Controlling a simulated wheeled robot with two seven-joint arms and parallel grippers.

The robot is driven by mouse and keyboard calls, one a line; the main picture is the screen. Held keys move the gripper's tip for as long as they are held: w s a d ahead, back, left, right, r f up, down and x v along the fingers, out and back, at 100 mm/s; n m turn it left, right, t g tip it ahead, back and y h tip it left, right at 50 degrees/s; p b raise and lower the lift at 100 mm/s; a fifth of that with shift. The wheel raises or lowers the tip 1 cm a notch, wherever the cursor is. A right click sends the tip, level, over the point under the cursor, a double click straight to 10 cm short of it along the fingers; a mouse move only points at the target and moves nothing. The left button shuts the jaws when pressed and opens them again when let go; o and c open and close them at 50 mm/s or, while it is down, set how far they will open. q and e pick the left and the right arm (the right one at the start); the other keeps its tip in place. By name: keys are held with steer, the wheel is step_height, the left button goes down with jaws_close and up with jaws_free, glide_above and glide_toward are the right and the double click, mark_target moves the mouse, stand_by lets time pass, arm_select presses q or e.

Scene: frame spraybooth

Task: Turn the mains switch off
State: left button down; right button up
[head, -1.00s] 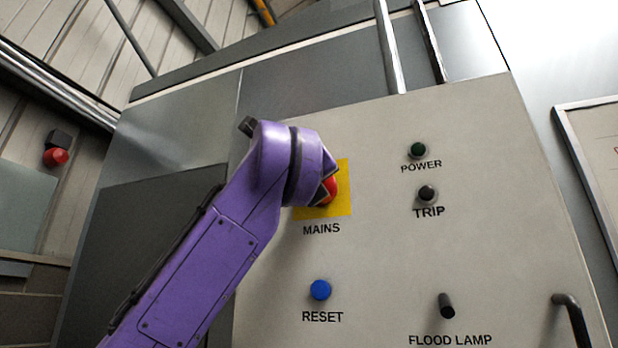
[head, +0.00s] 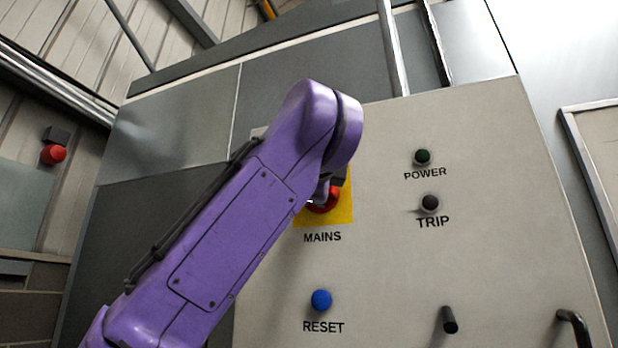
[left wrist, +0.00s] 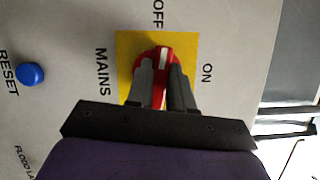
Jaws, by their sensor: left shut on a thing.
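The mains switch is a red knob (head: 322,203) on a yellow plate (head: 341,208), with MAINS printed below it in the head view. In the left wrist view the red knob (left wrist: 158,53) has a white stripe. The stripe points up in that picture, roughly toward the OFF label (left wrist: 158,13); the ON label (left wrist: 207,75) is to the right. My left gripper (left wrist: 162,82) is shut on the knob's handle, one finger on each side. In the head view my left wrist hides most of the left gripper (head: 326,191) and part of the knob. My right gripper is not in view.
A blue RESET button (head: 321,300) is below the switch. POWER (head: 422,157) and TRIP (head: 430,203) lamps, both looking dark, are to the right. A black flood lamp knob (head: 448,320) and dark handle (head: 573,328) stick out lower right.

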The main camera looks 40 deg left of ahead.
arm_select(q)
steer(key=shift+r+n+p, duration=0.15)
steer(key=shift+n+p, duration=0.15)
steer(key=shift+n, duration=0.4)
steer(key=c, duration=1)
jaws_free()
steer(key=b+v, duration=0.2)
steer(key=v, duration=0.8)
steer(key=shift+r, duration=0.15)
steer(key=shift+w+d, duration=0.1)
steer(key=shift+w, duration=0.1)
steer(key=shift+s+d, duration=0.1)
steer(key=shift+d, duration=0.05)
